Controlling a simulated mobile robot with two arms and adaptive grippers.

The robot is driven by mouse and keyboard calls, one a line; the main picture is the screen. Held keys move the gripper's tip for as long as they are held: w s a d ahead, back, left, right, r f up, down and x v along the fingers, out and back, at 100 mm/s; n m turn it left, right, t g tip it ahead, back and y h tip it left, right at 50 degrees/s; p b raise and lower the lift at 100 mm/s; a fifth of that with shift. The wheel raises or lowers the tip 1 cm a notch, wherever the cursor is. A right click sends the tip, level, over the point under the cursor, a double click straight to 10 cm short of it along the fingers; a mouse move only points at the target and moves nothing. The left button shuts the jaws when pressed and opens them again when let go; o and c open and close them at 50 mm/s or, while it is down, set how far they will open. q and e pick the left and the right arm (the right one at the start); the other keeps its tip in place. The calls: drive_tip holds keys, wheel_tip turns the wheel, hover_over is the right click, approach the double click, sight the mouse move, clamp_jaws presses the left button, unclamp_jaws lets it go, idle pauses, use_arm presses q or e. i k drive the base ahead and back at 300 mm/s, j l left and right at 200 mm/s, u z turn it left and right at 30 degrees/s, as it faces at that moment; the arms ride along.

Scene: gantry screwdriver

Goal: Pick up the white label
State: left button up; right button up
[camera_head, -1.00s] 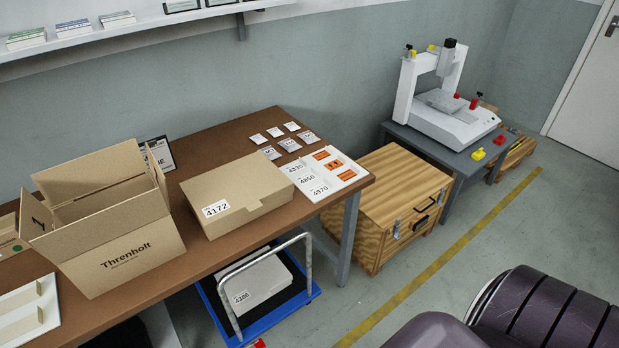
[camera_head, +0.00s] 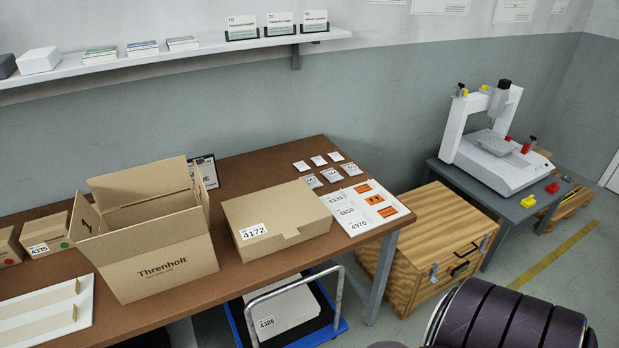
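White labels with printed numbers, including 4325 (camera_head: 336,198), 4850 (camera_head: 346,211) and 4970 (camera_head: 357,224), lie on a white sheet (camera_head: 397,213) at the right end of the brown table. Orange labels lie beside them on the same sheet. Another white label reading 4172 (camera_head: 253,231) is on the front of a closed cardboard box (camera_head: 275,207) left of the sheet. A dark, ribbed, rounded part at the bottom right seems to be my own arm. Neither of my grippers shows.
An open Threnholt carton (camera_head: 160,262) stands on the brown table (camera_head: 240,163). Several small packets (camera_head: 331,175) lie behind the sheet. A blue cart (camera_head: 338,325) is under the table. A wooden crate (camera_head: 418,240) and a white gantry machine (camera_head: 505,165) stand to the right.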

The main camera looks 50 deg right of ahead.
sight(347, 210)
drive_tip(key=l+u, duration=0.2)
drive_tip(key=l, duration=0.2)
drive_tip(key=k+l+u, duration=0.2)
drive_tip(key=l, duration=0.15)
drive_tip(key=l+u, duration=0.2)
drive_tip(key=l, duration=0.2)
drive_tip(key=k+l+u, duration=0.2)
drive_tip(key=l, duration=0.15)
drive_tip(key=k+l+u, duration=0.2)
drive_tip(key=l, duration=0.15)
drive_tip(key=i, duration=0.1)
